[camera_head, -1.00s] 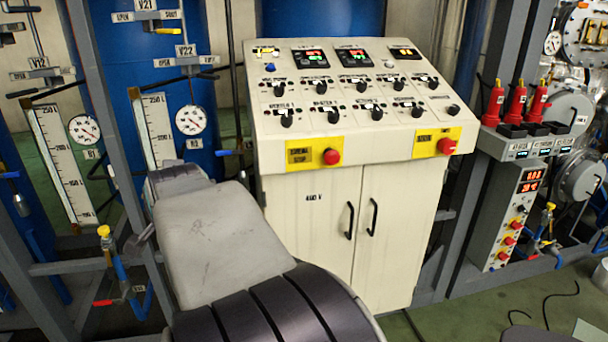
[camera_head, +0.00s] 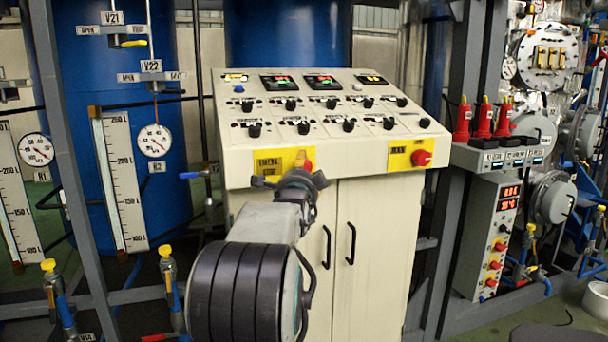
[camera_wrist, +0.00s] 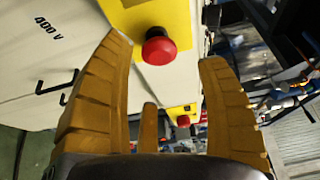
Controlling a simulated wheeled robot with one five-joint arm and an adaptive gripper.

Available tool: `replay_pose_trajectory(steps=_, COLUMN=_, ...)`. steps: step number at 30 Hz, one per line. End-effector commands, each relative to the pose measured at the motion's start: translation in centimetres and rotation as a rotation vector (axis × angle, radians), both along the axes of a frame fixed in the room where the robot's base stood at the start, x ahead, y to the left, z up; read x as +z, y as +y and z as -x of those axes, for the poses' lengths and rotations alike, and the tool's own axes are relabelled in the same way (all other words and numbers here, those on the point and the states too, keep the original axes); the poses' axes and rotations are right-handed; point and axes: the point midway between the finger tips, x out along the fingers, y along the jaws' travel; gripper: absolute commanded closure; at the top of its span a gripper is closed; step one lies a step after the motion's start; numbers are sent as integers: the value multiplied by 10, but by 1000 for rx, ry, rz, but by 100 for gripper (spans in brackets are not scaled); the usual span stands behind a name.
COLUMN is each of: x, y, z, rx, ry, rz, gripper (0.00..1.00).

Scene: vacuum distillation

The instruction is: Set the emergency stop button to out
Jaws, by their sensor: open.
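The emergency stop button is a red mushroom head (camera_head: 308,166) on a yellow plate (camera_head: 268,163) at the left of the console's front edge. My gripper (camera_head: 290,181) is just in front of it and partly hides the button and its plate. In the wrist view the red button (camera_wrist: 158,47) lies between the tips of my open gripper (camera_wrist: 166,50), with no visible contact. Whether the button is in or out cannot be told.
A second red button (camera_head: 421,158) on a yellow plate sits at the console's right; it also shows in the wrist view (camera_wrist: 183,121). Several black knobs cover the sloping panel (camera_head: 330,145) above. Cabinet door handles (camera_head: 350,244) are below. A grey frame post (camera_head: 462,110) stands right.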

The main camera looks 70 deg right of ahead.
Motion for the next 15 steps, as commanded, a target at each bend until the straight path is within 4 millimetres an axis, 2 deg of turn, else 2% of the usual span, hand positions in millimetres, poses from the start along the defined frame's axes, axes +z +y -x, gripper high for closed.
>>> replay_pose_trajectory(steps=6, x=0, y=-25, z=-7, rx=1, ry=1, rz=-2, gripper=33)
replay_pose_trajectory(steps=15, x=0, y=-52, z=-14, rx=2, ry=3, rz=-2, gripper=33)
